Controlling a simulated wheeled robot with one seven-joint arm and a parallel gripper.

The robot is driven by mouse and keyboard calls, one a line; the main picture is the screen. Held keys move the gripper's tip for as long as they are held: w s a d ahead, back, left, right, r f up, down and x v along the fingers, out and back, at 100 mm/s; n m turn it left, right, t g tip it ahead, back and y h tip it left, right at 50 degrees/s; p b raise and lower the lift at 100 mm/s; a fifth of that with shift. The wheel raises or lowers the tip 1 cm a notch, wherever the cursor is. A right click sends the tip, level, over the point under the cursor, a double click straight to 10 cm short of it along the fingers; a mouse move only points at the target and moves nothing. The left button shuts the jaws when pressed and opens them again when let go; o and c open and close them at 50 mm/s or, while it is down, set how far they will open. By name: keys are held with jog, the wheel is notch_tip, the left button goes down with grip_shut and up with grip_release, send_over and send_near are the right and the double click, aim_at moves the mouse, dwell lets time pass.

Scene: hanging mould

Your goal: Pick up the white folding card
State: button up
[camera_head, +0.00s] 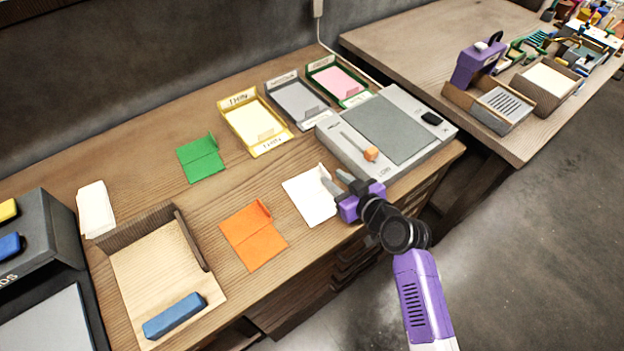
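The white folding card (306,198) lies on the wooden table, left of the grey board device, with one flap raised at its upper right. My gripper (332,182) is at the card's right edge, its two dark fingers pointing up-left with a gap between them. The fingers overlap the card's right side in this view. Nothing shows clearly between them, and I cannot tell whether they touch the card.
An orange card (252,237) and a green card (200,160) lie to the left. The grey board device (440,133) with an orange knob stands right of the card. Yellow (283,142), grey and green-rimmed trays stand behind. A wooden tray (133,288) holds a blue block.

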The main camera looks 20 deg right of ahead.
aim_at(327, 173)
jog(key=shift+p+x, duration=0.3)
jog(key=shift+x, duration=1.75)
jog(key=shift+r, duration=0.1)
grip_shut()
